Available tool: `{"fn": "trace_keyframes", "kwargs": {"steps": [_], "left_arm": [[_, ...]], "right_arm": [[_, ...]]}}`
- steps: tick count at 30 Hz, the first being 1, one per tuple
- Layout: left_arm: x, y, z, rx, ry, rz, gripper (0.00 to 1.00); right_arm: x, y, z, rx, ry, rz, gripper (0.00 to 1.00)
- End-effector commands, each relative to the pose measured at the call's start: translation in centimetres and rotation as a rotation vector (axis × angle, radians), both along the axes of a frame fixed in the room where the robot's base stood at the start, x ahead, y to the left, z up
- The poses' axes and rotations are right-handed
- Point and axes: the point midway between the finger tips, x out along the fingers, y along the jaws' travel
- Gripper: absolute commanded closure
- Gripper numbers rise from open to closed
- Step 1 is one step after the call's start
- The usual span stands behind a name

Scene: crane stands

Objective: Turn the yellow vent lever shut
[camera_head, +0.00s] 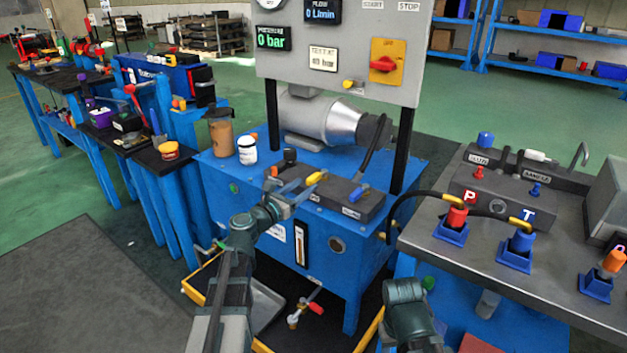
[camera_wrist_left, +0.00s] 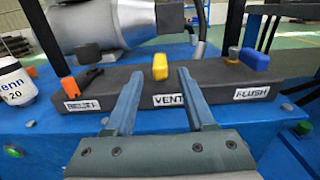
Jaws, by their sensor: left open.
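The yellow vent lever (camera_head: 317,177) stands on the dark manifold block (camera_head: 345,203) on the blue power unit. In the left wrist view the yellow vent lever (camera_wrist_left: 160,66) rises behind the VENT label (camera_wrist_left: 172,100), near the middle. My left gripper (camera_head: 293,190) is open just in front of the block. In the left wrist view its fingers (camera_wrist_left: 159,85) point at the block, one on either side of the lever's line. The lever looks to be beyond the fingertips, with nothing held. Only part of my right arm shows; its fingers are not visible.
An orange lever (camera_wrist_left: 68,85) and a blue lever (camera_wrist_left: 253,59) flank the yellow one on the block. A white bottle (camera_head: 247,150) and brown container (camera_head: 221,132) stand left. A gauge panel (camera_head: 345,40) rises behind on black posts. A hose (camera_head: 425,196) runs right.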

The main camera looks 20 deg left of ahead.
Motion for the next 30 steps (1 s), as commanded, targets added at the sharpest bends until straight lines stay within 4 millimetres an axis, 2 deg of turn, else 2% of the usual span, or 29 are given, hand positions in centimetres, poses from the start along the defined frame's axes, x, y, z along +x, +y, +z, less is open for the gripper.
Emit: {"fn": "trace_keyframes", "kwargs": {"steps": [1, 3, 9, 23, 30], "left_arm": [[1.3, -0.3, 0.0, 0.000, 0.000, -0.003, 0.45], [2.4, -0.7, 0.0, 0.000, 0.000, -0.002, 0.45], [4.4, -1.6, 0.0, 0.001, 0.000, -0.002, 0.45], [5.1, -1.8, 0.0, 0.001, 0.000, 0.000, 0.45], [5.1, -1.9, 0.0, 0.001, 0.000, 0.000, 0.88]], "right_arm": [[0.0, 0.0, 0.0, 0.000, 0.000, 0.000, 0.50], [0.0, 0.0, 0.0, 0.000, 0.000, 0.000, 0.50], [0.0, 0.0, 0.0, 0.000, 0.000, 0.000, 0.50], [0.0, 0.0, 0.0, 0.000, 0.000, 0.000, 0.50], [0.0, 0.0, 0.0, 0.000, 0.000, 0.000, 0.50]]}}
